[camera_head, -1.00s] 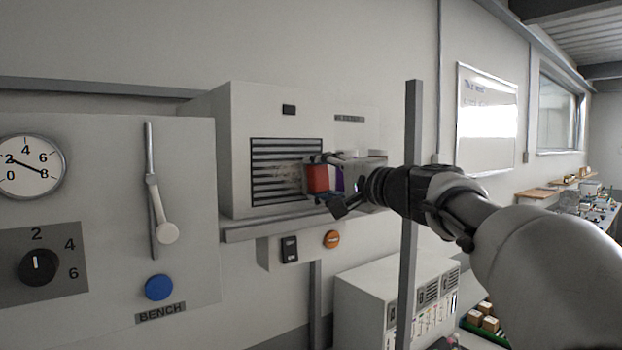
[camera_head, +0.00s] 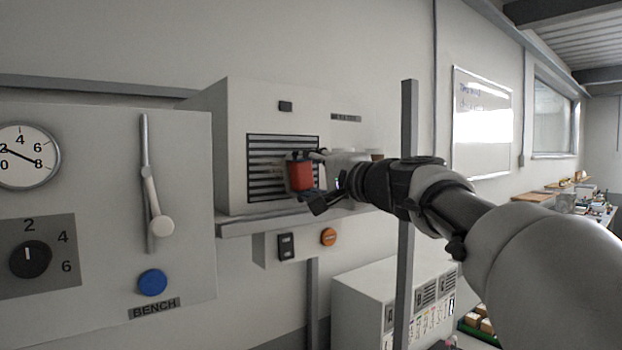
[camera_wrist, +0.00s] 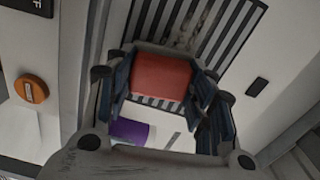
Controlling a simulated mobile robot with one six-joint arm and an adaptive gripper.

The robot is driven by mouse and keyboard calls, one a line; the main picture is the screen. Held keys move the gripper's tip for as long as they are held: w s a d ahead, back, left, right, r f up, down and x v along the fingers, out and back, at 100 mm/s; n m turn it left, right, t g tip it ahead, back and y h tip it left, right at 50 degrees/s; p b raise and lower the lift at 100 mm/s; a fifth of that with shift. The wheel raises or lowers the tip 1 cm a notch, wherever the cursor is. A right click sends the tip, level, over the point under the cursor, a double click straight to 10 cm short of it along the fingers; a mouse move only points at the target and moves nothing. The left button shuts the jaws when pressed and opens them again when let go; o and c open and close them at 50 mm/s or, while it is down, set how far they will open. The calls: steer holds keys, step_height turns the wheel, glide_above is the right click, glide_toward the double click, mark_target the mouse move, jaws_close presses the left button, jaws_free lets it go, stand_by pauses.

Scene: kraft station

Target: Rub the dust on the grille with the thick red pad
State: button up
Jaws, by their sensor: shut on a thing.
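The thick red pad (camera_head: 300,176) is held in my gripper (camera_head: 306,180), in front of the right part of the grille (camera_head: 268,165). In the wrist view the red pad (camera_wrist: 160,77) sits between the two fingers of my gripper (camera_wrist: 158,84), with the slats of the grille (camera_wrist: 215,30) behind it. A grey-brown dust smudge (camera_wrist: 183,36) shows on the slats just beyond the pad. I cannot tell whether the pad touches the slats.
The grille is set in a white box (camera_head: 245,95) above a grey shelf ledge (camera_head: 240,226). A purple object (camera_wrist: 130,131) lies near my gripper in the wrist view. A grey post (camera_head: 408,250) stands close to my arm. A lever (camera_head: 155,200) is at left.

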steer(key=shift+s+a+b, duration=0.3)
steer(key=shift+s+a, duration=0.45)
steer(key=shift+a, duration=0.35)
steer(key=shift+s+a+b, duration=0.3)
steer(key=shift+s+a, duration=0.45)
steer(key=shift+a, duration=0.35)
steer(key=shift+s+a+b, duration=0.3)
steer(key=shift+s+a, duration=0.45)
steer(key=shift+a, duration=0.35)
steer(key=shift+s+d+f+b, duration=0.15)
steer(key=shift+s+d+b, duration=0.1)
steer(key=shift+s+b, duration=0.1)
steer(key=shift+b+v, duration=0.95)
steer(key=shift+v, duration=1.55)
steer(key=b+v, duration=0.1)
steer(key=v, duration=0.2)
steer(key=shift+w, duration=0.1)
